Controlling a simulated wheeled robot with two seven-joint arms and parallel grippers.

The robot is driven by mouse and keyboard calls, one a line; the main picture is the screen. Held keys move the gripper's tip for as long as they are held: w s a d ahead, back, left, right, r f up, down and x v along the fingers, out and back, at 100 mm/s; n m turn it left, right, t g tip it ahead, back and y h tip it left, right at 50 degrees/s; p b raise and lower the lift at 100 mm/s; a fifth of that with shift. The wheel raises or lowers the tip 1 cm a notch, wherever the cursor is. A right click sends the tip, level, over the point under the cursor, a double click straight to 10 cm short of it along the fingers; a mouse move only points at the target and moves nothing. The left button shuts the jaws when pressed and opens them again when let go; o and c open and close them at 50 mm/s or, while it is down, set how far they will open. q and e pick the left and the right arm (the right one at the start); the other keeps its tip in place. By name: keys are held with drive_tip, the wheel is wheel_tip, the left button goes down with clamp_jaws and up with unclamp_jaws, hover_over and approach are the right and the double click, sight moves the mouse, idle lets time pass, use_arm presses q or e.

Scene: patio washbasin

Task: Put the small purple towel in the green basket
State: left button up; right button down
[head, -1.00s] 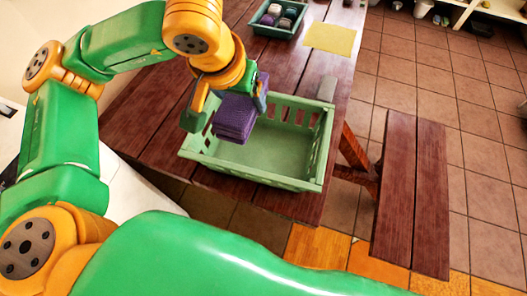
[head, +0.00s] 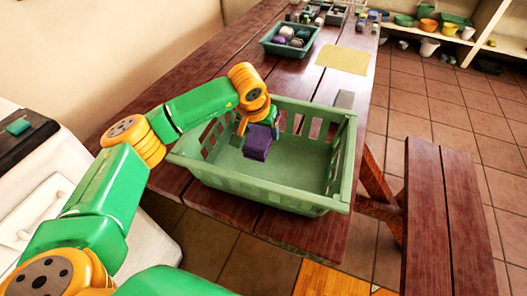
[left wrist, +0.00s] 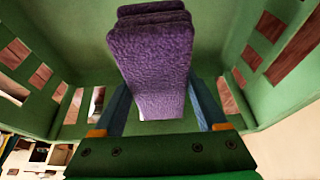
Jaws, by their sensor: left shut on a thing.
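The small purple towel (head: 257,142) is folded and hangs from my left gripper (head: 258,122) over the left part of the green basket (head: 270,193). In the left wrist view the towel (left wrist: 152,55) sits between the two fingers of the left gripper (left wrist: 165,105), with the basket's walls (left wrist: 225,40) around it. The gripper is shut on the towel. The towel appears inside the basket's outline; I cannot tell whether it touches the floor of the basket. The basket stands upright on the wooden table and looks otherwise empty. My right gripper is not in view.
The wooden table (head: 215,90) bears a dark green tray (head: 287,40) with rolled items, a yellow cloth (head: 343,58) and a grey item (head: 344,99) behind the basket. A bench (head: 450,210) stands at right. A white cabinet (head: 40,190) is at left.

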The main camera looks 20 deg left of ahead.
sight(258, 138)
use_arm(q)
wheel_tip(258, 138, down, 8)
drive_tip(key=shift+r, duration=0.25)
drive_tip(key=o, duration=1.4)
drive_tip(key=shift+r+p, duration=0.3)
drive_tip(key=shift+p, duration=0.05)
drive_tip(key=b+v, duration=0.1)
drive_tip(key=v, duration=1.1)
drive_tip(key=shift+s, duration=0.1)
drive_tip(key=shift+f, duration=0.1)
